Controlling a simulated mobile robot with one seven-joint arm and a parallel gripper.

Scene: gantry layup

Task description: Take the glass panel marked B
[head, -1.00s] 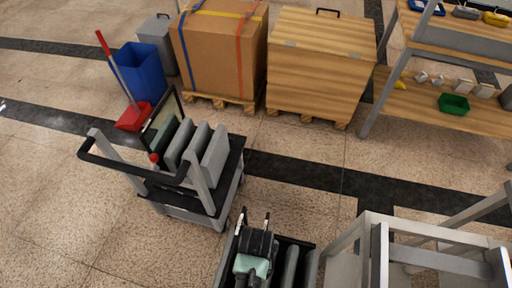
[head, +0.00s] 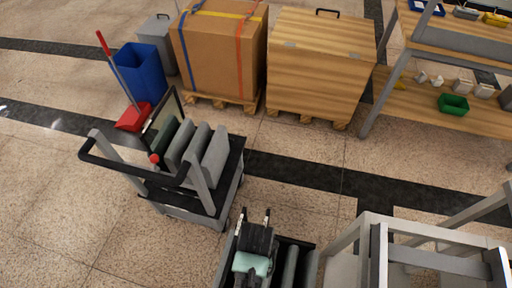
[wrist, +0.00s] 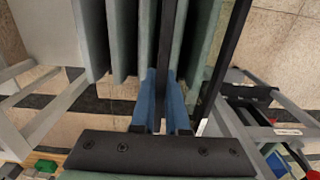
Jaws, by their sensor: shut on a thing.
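My gripper (head: 255,214) is over the dark rack (head: 311,262) at the bottom middle of the head view. In the wrist view my gripper's blue fingers (wrist: 161,98) are closed around the thin dark edge of a panel (wrist: 170,40). Several grey-green panels (wrist: 121,35) stand on edge beside it, close together. The rack's upright grey panels (head: 290,265) also show right of my gripper in the head view. No letter B is readable on any panel, so I cannot tell which one is held. My arm hides part of the rack.
A trolley (head: 210,205) with several upright grey panels (head: 193,146) stands at left. A grey frame (head: 375,235) is close at right. A blue bin (head: 139,70), a cardboard box (head: 220,50), a wooden crate (head: 320,65) and shelving (head: 440,110) stand behind. Open floor lies between.

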